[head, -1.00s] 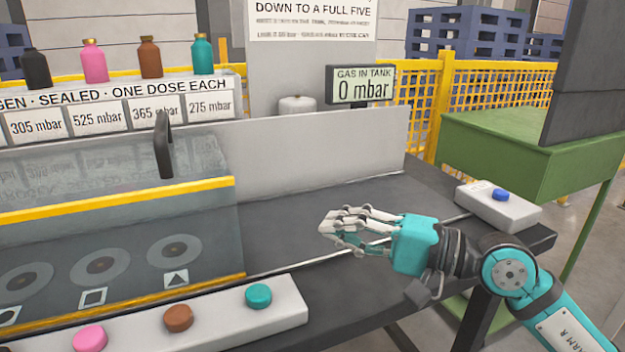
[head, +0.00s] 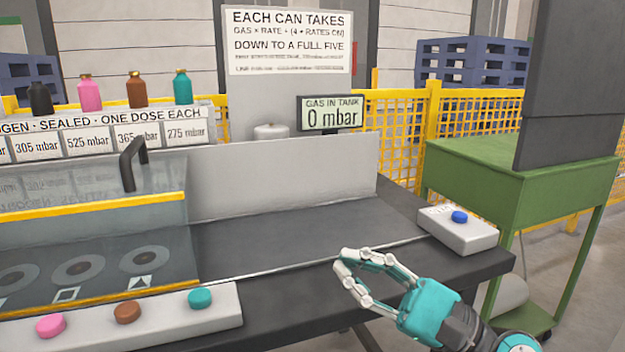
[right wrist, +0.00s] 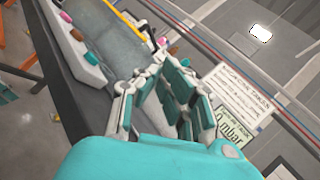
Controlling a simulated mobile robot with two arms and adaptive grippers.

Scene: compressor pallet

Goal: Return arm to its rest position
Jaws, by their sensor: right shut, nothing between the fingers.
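My right gripper (head: 350,262) is teal and white, shut and empty. In the head view it hangs over the front edge of the dark bench (head: 300,228), in front of the bench's clear right part and left of the white box with a blue button (head: 459,217). In the right wrist view its fingers (right wrist: 158,65) come together with nothing between them. My left gripper does not show.
A glass-fronted case (head: 100,235) with a yellow edge and black handle stands at left. A button strip (head: 165,315) lies before it. Several bottles (head: 137,90) stand on a labelled shelf behind. A tank display (head: 331,114) reads 0 mbar. A green table (head: 480,165) is at right.

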